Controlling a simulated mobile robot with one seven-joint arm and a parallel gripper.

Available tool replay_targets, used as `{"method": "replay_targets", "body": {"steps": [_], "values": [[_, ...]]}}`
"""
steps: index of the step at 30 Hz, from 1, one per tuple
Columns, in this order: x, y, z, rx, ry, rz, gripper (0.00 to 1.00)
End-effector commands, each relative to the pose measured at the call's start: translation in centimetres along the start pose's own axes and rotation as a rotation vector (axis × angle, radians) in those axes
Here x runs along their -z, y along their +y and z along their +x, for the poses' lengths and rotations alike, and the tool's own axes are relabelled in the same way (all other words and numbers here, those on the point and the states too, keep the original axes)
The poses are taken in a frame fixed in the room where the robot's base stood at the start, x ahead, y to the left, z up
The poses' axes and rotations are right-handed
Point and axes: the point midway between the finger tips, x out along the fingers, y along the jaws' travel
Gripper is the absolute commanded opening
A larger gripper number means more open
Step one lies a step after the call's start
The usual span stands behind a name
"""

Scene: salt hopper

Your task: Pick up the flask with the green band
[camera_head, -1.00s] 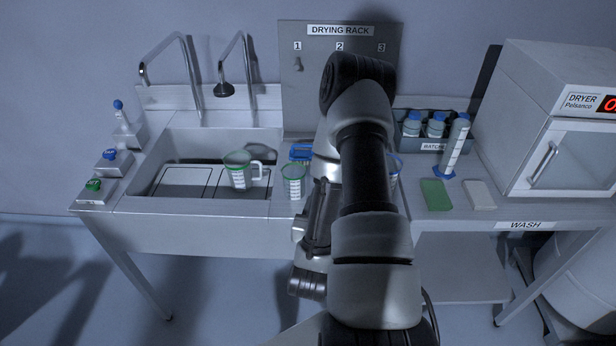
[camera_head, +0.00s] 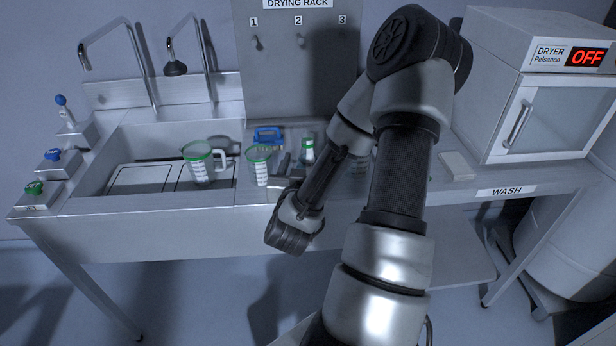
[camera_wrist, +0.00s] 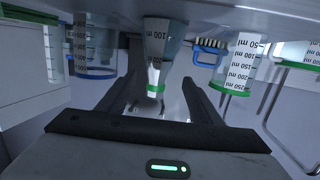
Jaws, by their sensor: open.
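The flask with the green band (camera_head: 308,152) stands on the counter right of the sink, partly covered by my arm. In the wrist view the picture is upside down, and the flask (camera_wrist: 158,62) hangs from the top with its green-banded neck between the lines of my two fingers. My gripper (camera_wrist: 161,92) is open and empty, facing the flask. Whether the fingers reach either side of the neck or stop short of it, I cannot tell. In the head view my gripper (camera_head: 287,170) is low at the counter's front, mostly hidden by my wrist.
A green-rimmed beaker (camera_head: 259,168) stands close left of the flask, and a blue-handled thing (camera_head: 268,136) lies behind. A green-rimmed jug (camera_head: 199,165) is at the sink. A blue-rimmed vessel (camera_wrist: 92,62) is on the flask's other side. The dryer (camera_head: 545,100) stands at right.

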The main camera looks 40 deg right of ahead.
Motion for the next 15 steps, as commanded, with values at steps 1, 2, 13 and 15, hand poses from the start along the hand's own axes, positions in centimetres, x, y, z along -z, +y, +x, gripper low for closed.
{"method": "replay_targets", "body": {"steps": [1,2,13,15], "values": [[0.1,0.2,1.2,-0.006,0.001,0.005,0.59],[0.1,0.1,1.8,-0.005,0.000,0.004,0.59],[-0.2,0.2,5.5,-0.003,-0.003,0.004,0.59],[-0.3,0.4,6.5,-0.005,-0.001,0.005,0.59]]}}
